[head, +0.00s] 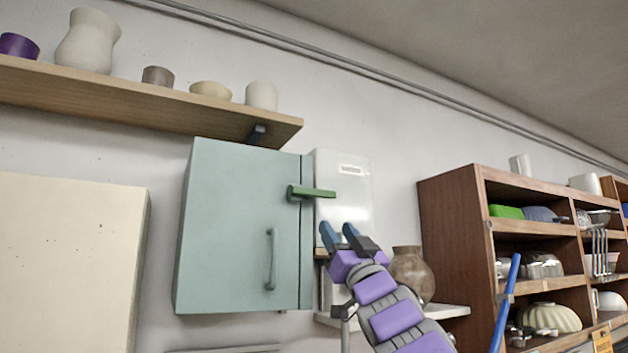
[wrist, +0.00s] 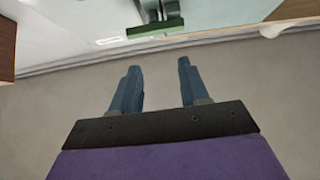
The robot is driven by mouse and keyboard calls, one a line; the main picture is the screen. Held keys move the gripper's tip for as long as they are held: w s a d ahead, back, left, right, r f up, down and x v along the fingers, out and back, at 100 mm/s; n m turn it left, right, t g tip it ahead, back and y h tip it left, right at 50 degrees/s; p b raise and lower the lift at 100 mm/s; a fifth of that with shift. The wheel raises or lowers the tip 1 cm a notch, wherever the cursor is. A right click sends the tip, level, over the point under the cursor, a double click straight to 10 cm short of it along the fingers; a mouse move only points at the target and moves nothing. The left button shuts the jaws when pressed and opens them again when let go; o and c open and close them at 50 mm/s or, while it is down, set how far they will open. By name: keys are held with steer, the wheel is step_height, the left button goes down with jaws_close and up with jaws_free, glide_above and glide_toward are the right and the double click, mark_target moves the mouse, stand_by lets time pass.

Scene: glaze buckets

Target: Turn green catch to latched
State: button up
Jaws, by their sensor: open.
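The green catch (head: 312,192) is a bar lying roughly level near the top right edge of the teal cabinet (head: 225,215). It reaches right, past the door edge and in front of a white box. In the wrist view the green catch (wrist: 155,29) shows at the top, beyond the fingertips, with a dark mount behind it. My gripper (head: 339,233) is below and slightly right of the catch in the head view. Its blue fingers point up, apart and empty; they also show in the wrist view (wrist: 159,68). No contact with the catch shows.
The teal door has a vertical handle (head: 270,260). A shelf (head: 130,97) with pots hangs above left. A white box (head: 345,178) is right of the cabinet, and a brown vase (head: 413,275) stands behind my arm. A wooden rack (head: 450,235) stands at right.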

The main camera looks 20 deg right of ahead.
steer(key=d+v, duration=0.3)
steer(key=v, duration=1.5)
steer(key=w+a+f+g, duration=0.4)
steer(key=a+f, duration=0.1)
steer(key=f, duration=0.4)
steer(key=w+a+f+g, duration=0.4)
steer(key=a+f, duration=0.2)
steer(key=f, duration=0.2)
steer(key=s+a+f+g, duration=0.2)
steer(key=a+f+g, duration=0.15)
steer(key=f, duration=0.45)
steer(key=s+a+f+g, duration=0.2)
steer(key=f+g, duration=0.2)
steer(key=f, duration=0.4)
steer(key=s+a+f+g+h, duration=0.1)
steer(key=s+a+f+g, duration=0.1)
steer(key=s+f+g, duration=0.7)
steer(key=s+a+f+g, duration=0.1)
steer(key=s+f, duration=0.4)
steer(key=s, duration=0.5)
steer(key=s+a+f+g, duration=0.2)
steer(key=s+f, duration=0.3)
steer(key=s, duration=0.5)
steer(key=shift+s+g+b, duration=0.2)
steer(key=shift+g+b, duration=0.1)
steer(key=shift+g, duration=0.35)
